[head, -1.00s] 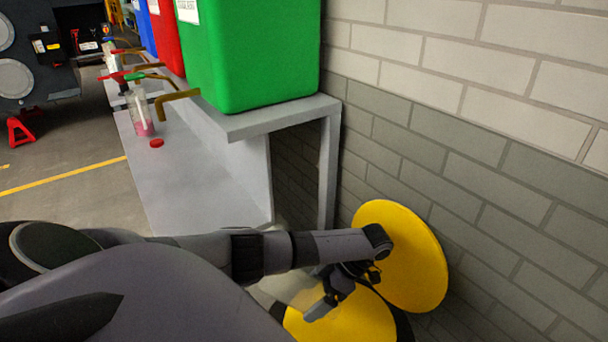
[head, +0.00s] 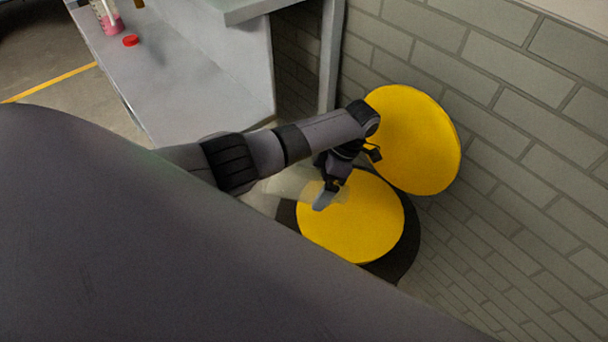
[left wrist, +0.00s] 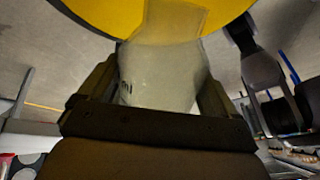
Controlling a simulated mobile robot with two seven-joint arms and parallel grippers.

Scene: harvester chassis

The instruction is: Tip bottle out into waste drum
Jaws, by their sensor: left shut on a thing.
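My left gripper (head: 326,194) is shut on a clear, see-through bottle (left wrist: 160,78), which sits between its two fingers in the left wrist view. In the head view the bottle (head: 292,183) shows faintly, lying tilted beside the gripper, and one end overlaps the yellow drum. The waste drum shows as a round yellow face (head: 355,228) with a dark rim, below the gripper. A second yellow disc (head: 418,142), apparently its lid, stands tilted up near the wall. I cannot tell whether any liquid is in the bottle. My right gripper is not in view.
A grey bench (head: 195,70) stands at upper left, with a bottle of pink liquid (head: 108,18) and a red cap (head: 130,40) on it. A grey brick wall (head: 520,160) closes off the right side, close to the drum.

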